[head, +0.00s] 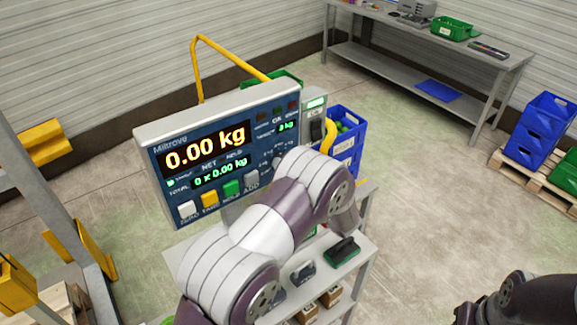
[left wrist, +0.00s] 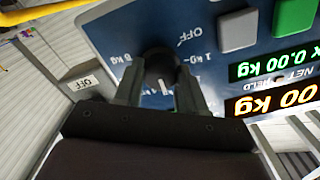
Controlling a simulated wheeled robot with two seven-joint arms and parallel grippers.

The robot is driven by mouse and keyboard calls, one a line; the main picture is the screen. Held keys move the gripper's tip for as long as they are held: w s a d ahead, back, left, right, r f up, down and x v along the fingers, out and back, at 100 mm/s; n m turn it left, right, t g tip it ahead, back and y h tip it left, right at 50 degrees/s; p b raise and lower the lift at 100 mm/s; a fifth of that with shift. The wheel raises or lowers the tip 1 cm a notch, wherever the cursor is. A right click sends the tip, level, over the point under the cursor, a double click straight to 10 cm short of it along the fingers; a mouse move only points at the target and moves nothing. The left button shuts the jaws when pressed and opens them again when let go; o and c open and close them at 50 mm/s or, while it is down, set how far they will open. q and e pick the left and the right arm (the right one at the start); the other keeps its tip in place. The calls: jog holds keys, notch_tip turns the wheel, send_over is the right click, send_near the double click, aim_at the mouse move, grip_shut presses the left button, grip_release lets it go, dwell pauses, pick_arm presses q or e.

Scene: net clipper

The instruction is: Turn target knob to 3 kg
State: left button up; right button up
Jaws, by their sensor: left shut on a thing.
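The scale's display panel (head: 225,150) is blue in a pale frame and reads 0.00 kg in orange. A small green target readout (head: 287,127) at its upper right appears to read 3 kg. The dark round target knob (left wrist: 158,64) shows in the left wrist view, with OFF, 1 kg and 6 kg labels around it, upside down. A short white mark shows on it; other labels are hidden by my fingers. My left gripper (left wrist: 157,82) is shut on the knob. In the head view my left arm hides both.
White, yellow and green buttons (head: 232,189) line the panel's lower edge. A yellow bent bar (head: 197,70) rises behind it. A grey stand with shelves (head: 345,272) is below. Blue crates (head: 346,140) stand behind right. A grey workbench (head: 440,55) is at the back; open floor lies between.

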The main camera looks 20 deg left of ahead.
pick_arm(q)
jog(key=shift+w+r, duration=0.1)
jog(key=shift+r, duration=0.15)
jog(key=o, duration=0.8)
jog(key=shift+o, duration=1.3)
jog(key=shift+a, duration=0.1)
jog(key=shift+a+f, duration=0.1)
jog(key=shift+f, duration=0.1)
jog(key=b+v, duration=0.5)
jog(key=v, duration=0.7)
jog(key=shift+s+d, duration=0.2)
jog(key=shift+d, duration=0.05)
